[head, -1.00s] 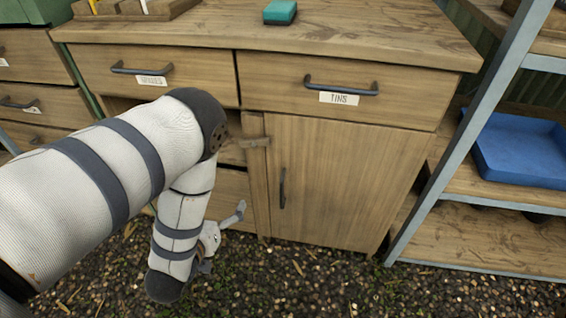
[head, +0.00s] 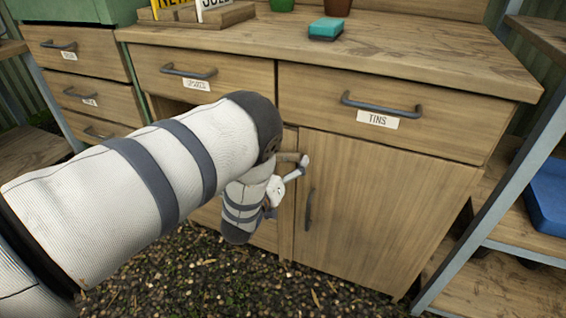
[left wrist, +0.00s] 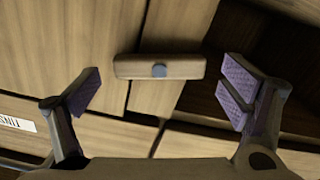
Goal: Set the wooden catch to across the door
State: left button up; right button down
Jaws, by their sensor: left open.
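The wooden catch (left wrist: 159,67) is a short bar with a round grey pivot at its middle. In the left wrist view it lies crosswise over the narrow upright post, and one end overlaps the seam with the door (left wrist: 85,40). In the head view the catch (head: 290,157) is mostly hidden by my arm, left of the door (head: 385,215), which looks closed. My left gripper (left wrist: 160,88) is open and empty, with one finger on each side of the catch, apart from it. In the head view the left gripper (head: 285,183) is at the post, partly hidden by its wrist.
A dark door handle (head: 309,209) is just below right of the gripper. A drawer handle (head: 381,104) and TINS label (head: 377,119) are above. A dark opening (left wrist: 265,50) lies beside the post. A metal-framed shelf (head: 495,205) with a blue tray (head: 547,195) stands right.

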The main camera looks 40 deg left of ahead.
pick_arm(q)
jog(key=c, duration=1.1)
jog(key=shift+r+m+p, duration=0.2)
jog(key=shift+m+p, duration=0.2)
jog(key=shift+m, duration=0.3)
jog(key=shift+c, duration=0.2)
jog(key=shift+f+m, duration=0.15)
jog(key=shift+m, duration=0.95)
jog(key=o, duration=1.1)
jog(key=shift+o, duration=0.2)
jog(key=shift+d, duration=0.1)
